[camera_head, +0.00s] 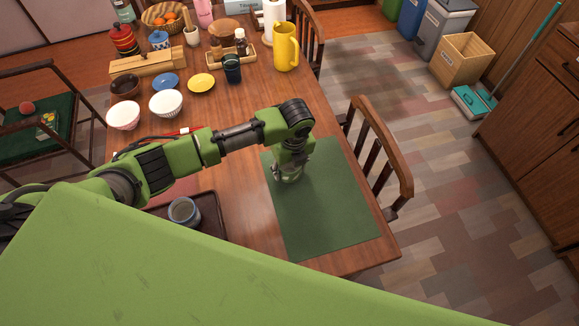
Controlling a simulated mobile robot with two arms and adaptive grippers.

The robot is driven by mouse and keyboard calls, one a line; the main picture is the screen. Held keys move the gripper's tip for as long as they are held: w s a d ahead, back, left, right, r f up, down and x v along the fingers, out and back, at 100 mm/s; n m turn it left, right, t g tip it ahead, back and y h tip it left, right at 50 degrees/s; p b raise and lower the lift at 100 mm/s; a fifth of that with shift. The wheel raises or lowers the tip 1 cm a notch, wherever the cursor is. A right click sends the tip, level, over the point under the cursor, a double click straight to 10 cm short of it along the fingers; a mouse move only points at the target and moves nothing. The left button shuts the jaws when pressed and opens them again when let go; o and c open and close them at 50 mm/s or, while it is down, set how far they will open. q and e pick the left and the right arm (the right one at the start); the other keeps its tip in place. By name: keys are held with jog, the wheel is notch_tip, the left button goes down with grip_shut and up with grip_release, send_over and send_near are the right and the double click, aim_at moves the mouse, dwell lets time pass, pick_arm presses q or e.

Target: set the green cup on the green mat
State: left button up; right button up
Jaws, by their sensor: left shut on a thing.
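The green mat (326,222) lies flat on the right end of the wooden table. My left arm reaches in from the left, and its gripper (288,176) points down over the mat's upper left part. It is shut on what seems to be the green cup, a small pale greenish shape mostly hidden by the fingers and wrist. I cannot tell whether the cup touches the mat. My right gripper is not in view.
A dark tray (212,213) with a grey-blue cup (184,211) stands left of the mat. Bowls, small plates, a dark cup (232,69) and a yellow pitcher (286,47) stand farther back. A wooden chair (378,160) is by the right edge. Most of the mat is clear.

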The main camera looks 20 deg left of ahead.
pick_arm(q)
jog(key=o, duration=1.2)
jog(key=shift+f, duration=0.1)
jog(key=shift+o, duration=0.2)
notch_tip(320, 180, up, 12)
jog(key=s+d, duration=0.1)
